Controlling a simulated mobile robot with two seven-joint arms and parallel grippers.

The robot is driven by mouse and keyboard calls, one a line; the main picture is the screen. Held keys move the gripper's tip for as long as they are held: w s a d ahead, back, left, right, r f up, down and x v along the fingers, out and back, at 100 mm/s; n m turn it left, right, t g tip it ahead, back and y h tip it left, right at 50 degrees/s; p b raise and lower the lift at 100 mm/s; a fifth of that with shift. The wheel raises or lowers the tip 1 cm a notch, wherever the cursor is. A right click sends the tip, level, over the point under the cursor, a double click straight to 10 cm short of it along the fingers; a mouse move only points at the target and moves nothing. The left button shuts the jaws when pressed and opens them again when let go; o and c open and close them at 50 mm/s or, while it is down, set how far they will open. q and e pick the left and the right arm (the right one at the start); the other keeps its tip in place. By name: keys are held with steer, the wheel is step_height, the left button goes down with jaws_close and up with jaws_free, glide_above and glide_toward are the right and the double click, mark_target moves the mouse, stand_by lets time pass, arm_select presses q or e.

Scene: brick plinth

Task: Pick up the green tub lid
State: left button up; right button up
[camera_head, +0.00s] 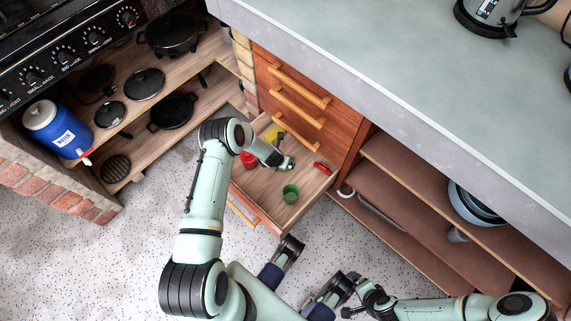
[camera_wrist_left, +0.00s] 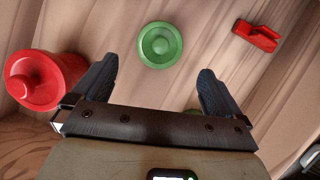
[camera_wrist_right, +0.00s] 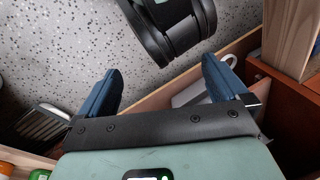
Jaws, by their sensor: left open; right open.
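The green tub lid (camera_wrist_left: 160,45) is a round green disc with a raised centre, lying on the drawer's wooden floor in the left wrist view. My left gripper (camera_wrist_left: 160,85) is open and empty, its two fingers spread below the lid in that picture and apart from it. In the head view my left gripper (camera_head: 287,163) hangs over the open drawer (camera_head: 296,212). A green tub (camera_head: 291,193) stands in the drawer below my gripper in the picture. My right gripper (camera_wrist_right: 160,85) is open and empty, away from the lid.
A red tub (camera_wrist_left: 42,80) stands close to my left gripper's left finger. A red clip-like item (camera_wrist_left: 257,36) lies to the right of the lid. A yellow item (camera_head: 274,133) is at the drawer's back. Cabinet drawers (camera_head: 300,97) rise beside the open drawer.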

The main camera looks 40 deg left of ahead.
arm_select(q)
steer(key=x, duration=0.2)
steer(key=shift+w+f+b, duration=0.15)
steer(key=shift+f+b, duration=0.15)
steer(key=shift+b, duration=0.1)
steer(key=b+x, duration=0.2)
steer(key=x, duration=0.2)
steer(key=shift+w+f, duration=0.1)
steer(key=shift+f, duration=0.2)
steer(key=shift+w+f+b, duration=0.15)
steer(key=shift+f+b, duration=0.05)
steer(key=shift+b, duration=0.1)
steer(key=shift+a, duration=0.1)
arm_select(e)
steer(key=w+d+f+t, duration=0.1)
steer(key=w+d+f, duration=0.1)
steer(key=w+f, duration=0.1)
steer(key=shift+w+d+f+h, duration=0.4)
steer(key=shift+f, duration=0.35)
arm_select(q)
steer(key=shift+r, duration=0.1)
steer(key=c, duration=0.9)
